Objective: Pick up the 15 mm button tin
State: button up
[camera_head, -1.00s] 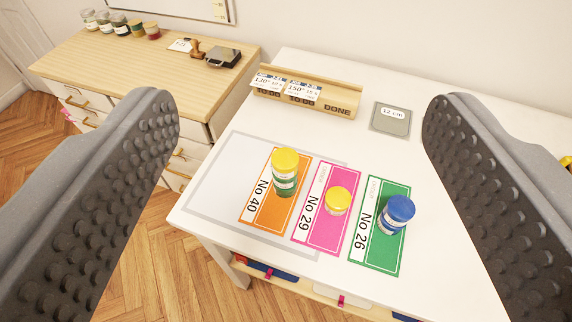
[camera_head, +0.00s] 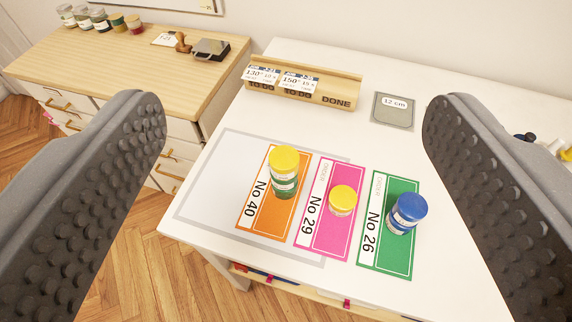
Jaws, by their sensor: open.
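Three round containers stand on coloured cards on the white table. A tall one with a yellow lid and green lower part (camera_head: 284,172) stands on the orange No 40 card (camera_head: 256,222). A short one with a yellow lid (camera_head: 342,201) stands on the pink No 29 card (camera_head: 322,243). One with a blue lid (camera_head: 407,214) stands on the green No 26 card (camera_head: 385,258). Their small labels are too small to read, so I cannot tell which is the 15 mm tin. My gripper (camera_head: 295,118) is open and empty, its dark studded jaws wide apart in the foreground.
A wooden rack marked DONE (camera_head: 335,98) holds paper tickets at the table's back. A grey 12 cm plate (camera_head: 393,111) lies right of it. A wooden cabinet (camera_head: 110,70) at left bears several jars, a stamp and a dark pad. Dark and yellow items show at the right edge.

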jog(key=w+a+f+m+g+h, duration=0.1)
jog(key=w+f, duration=0.4)
jog(key=f, duration=0.3)
jog(key=w+a+f, duration=0.1)
jog(key=w+f, duration=0.4)
jog(key=f, duration=0.3)
send_near(283, 168)
jog(key=w, duration=0.1)
jog(key=shift+g+h, duration=0.3)
jog(key=shift+h, duration=0.1)
jog(key=b+x, duration=0.1)
jog(key=x, duration=0.7)
jog(key=shift+w+a, duration=0.1)
jog(key=shift+w, duration=0.3)
jog(key=shift+w+f, duration=0.25)
jog(key=shift+w, duration=0.1)
jog(key=shift+b+x, duration=0.65)
jog(key=shift+x, duration=1.5)
jog(key=shift+a+f, duration=0.1)
jog(key=shift+f, duration=0.1)
jog(key=shift+s, duration=0.1)
jog(key=c, duration=1.1)
